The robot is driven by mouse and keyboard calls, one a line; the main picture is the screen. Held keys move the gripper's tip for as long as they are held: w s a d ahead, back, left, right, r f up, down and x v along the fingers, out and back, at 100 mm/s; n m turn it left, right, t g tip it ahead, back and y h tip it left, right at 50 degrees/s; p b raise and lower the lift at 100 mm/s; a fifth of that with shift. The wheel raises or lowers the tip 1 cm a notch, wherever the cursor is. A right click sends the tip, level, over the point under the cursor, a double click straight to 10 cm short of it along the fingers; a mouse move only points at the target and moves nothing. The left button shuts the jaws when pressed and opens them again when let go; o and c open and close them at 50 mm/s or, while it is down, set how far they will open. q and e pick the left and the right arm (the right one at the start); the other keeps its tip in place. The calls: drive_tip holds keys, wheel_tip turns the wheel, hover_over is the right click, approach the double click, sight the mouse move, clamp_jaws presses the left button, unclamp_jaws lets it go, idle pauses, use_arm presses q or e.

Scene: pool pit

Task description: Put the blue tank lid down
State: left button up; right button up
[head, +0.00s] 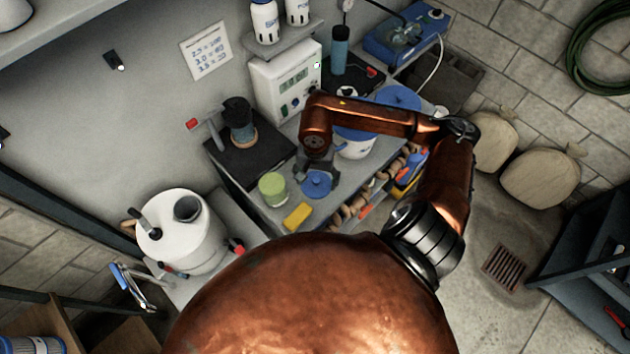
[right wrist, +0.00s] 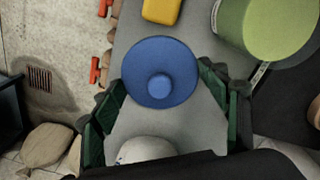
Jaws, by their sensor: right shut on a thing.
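The blue tank lid (head: 317,184) is a round disc with a small knob on top. My right gripper (head: 318,172) is shut on it, over the grey bench top near its front edge. In the right wrist view the lid (right wrist: 160,60) sits between the tips of the green-padded fingers (right wrist: 162,85), which meet it at opposite sides of its rim. I cannot tell whether its underside touches the bench. A white tank with a blue band (head: 355,146) stands behind, partly hidden by my right arm. My left gripper is not in view.
A green jar (head: 272,188) stands left of the lid and a yellow sponge (head: 297,216) lies in front. A black-topped stand (head: 245,160) is at the back left. Another blue round top (head: 398,97) shows beyond my arm. Several brown-and-red items line the bench's front edge.

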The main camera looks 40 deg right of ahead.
sight(315, 183)
drive_tip(key=shift+w+d+f, duration=0.25)
drive_tip(key=shift+w+f, duration=0.15)
drive_tip(key=shift+f, duration=0.2)
drive_tip(key=shift+w+d+f, duration=0.2)
drive_tip(key=shift+w+f, duration=0.15)
drive_tip(key=shift+f, duration=0.1)
drive_tip(key=f, duration=0.2)
drive_tip(key=f+p, duration=0.1)
drive_tip(key=shift+w+d+f, duration=0.15)
drive_tip(key=shift+w+f, duration=0.15)
drive_tip(key=shift+f, duration=0.05)
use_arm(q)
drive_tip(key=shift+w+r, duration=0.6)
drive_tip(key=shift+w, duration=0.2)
use_arm(e)
drive_tip(key=shift+f, duration=0.15)
drive_tip(key=o, duration=0.7)
drive_tip(key=shift+f, duration=0.1)
drive_tip(key=o, duration=0.5)
drive_tip(key=shift+c, duration=0.2)
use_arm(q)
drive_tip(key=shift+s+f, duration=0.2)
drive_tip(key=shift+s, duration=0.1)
